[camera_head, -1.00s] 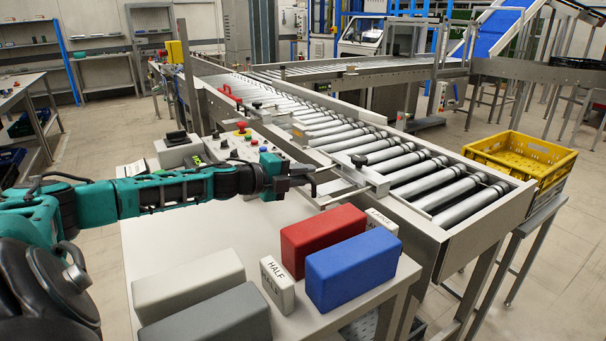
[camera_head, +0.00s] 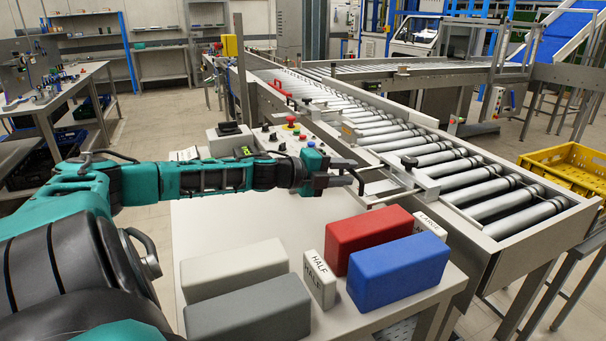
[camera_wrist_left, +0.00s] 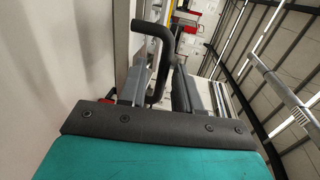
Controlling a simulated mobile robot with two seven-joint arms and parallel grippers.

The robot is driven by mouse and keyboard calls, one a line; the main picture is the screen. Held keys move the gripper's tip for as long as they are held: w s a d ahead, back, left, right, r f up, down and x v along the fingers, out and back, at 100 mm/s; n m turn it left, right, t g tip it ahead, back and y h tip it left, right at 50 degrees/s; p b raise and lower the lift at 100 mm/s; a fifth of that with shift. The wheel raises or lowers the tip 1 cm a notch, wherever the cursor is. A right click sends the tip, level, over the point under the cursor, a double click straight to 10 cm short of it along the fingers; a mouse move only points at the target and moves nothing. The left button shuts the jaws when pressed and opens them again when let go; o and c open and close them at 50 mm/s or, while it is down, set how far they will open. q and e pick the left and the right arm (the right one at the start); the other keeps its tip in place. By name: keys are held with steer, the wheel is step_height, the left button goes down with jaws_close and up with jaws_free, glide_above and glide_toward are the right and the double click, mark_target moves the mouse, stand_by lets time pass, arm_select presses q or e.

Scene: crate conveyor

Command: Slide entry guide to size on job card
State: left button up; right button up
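The entry guide (camera_head: 426,186) is a pale metal plate with a black knob, at the near side of the roller conveyor. Thin rods and a bracket reach from it toward my left gripper (camera_head: 352,180), which is level over the table beside the control panel. In the left wrist view, a bent black handle (camera_wrist_left: 166,36) runs down between the fingers of my left gripper (camera_wrist_left: 160,82). The fingers stand apart, one on each side of it; firm contact is not visible. A white sheet (camera_head: 185,154) lies beside the panel; its text is unreadable. My right gripper is out of view.
On the table (camera_head: 215,222) stand a red block (camera_head: 365,235), a blue block (camera_head: 398,270), a white block (camera_head: 233,267) and a grey block (camera_head: 250,312). Small cards read HALF (camera_head: 320,278) and LARGE (camera_head: 431,224). A yellow crate (camera_head: 570,165) is at the right.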

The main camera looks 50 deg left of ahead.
arm_select(q)
steer(key=p+v, duration=0.4)
steer(key=v, duration=0.7)
stand_by(0.6)
steer(key=shift+s, duration=0.15)
stand_by(0.6)
